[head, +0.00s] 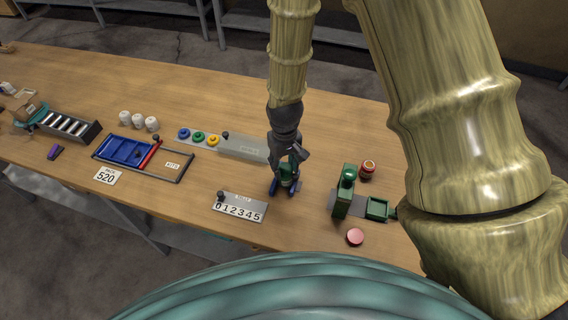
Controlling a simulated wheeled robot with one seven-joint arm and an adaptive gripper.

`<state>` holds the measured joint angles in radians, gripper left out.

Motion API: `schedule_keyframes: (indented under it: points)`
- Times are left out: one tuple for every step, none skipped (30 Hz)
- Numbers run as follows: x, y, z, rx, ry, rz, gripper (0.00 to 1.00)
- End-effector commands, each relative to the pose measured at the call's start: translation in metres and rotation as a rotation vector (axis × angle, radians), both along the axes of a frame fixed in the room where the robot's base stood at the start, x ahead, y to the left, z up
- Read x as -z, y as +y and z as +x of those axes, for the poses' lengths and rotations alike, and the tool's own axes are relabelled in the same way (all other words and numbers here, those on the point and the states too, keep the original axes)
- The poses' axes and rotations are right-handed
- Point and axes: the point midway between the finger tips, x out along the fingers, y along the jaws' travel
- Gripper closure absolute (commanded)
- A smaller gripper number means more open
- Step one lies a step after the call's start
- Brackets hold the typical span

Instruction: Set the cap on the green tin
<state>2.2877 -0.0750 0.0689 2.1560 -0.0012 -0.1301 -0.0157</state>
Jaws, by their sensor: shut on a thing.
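My gripper (285,187) points down over the middle of the table, its blue-tipped fingers closed around a small green object (287,171). It looks like the green tin, but the fingers hide much of it. I cannot tell whether it touches the table. A round pink disc (355,237) lies near the front edge, to the right of my gripper and apart from it. It may be the cap; no other loose lid is clear to me.
A green stand (344,192) with a small green tray (378,208) and a red-brown jar (367,170) are right of my gripper. A number plate (239,208) lies front left. Coloured rings (198,138), a blue tray (125,150) and white cups (138,121) are farther left.

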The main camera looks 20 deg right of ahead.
Motion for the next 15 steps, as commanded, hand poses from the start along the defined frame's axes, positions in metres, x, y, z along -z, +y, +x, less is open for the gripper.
schedule_keyframes:
  points:
    - [-0.0001, -0.0001, 0.0000, 0.000, 0.000, 0.000, 0.68]
    - [0.0001, -0.0001, 0.0000, 0.000, 0.000, 0.000, 0.68]
    - [0.0003, -0.0001, 0.0001, 0.000, 0.000, 0.000, 0.68]
    - [0.0004, -0.0001, 0.0001, 0.000, 0.000, 0.000, 0.68]
    - [0.0005, -0.0001, 0.0001, 0.000, 0.000, 0.000, 0.68]
    - [0.0005, -0.0001, 0.0001, 0.000, 0.000, 0.000, 0.68]
    - [0.0004, -0.0002, 0.0001, 0.000, 0.000, 0.000, 0.68]
    - [0.0004, -0.0002, 0.0001, 0.000, 0.000, 0.000, 0.68]
    - [0.0004, -0.0002, 0.0002, 0.000, 0.000, 0.000, 0.56]
    - [0.0004, -0.0002, 0.0001, 0.000, 0.000, 0.000, 0.51]
    - [0.0004, -0.0002, 0.0002, 0.000, 0.000, 0.000, 0.45]
    - [0.0003, -0.0002, 0.0002, 0.000, 0.000, 0.000, 0.38]
    - [0.0003, -0.0002, 0.0002, 0.000, 0.000, 0.000, 0.35]
    - [0.0003, -0.0002, 0.0002, 0.000, 0.000, 0.000, 0.35]
    - [0.0003, -0.0002, 0.0002, 0.000, 0.000, 0.000, 0.35]
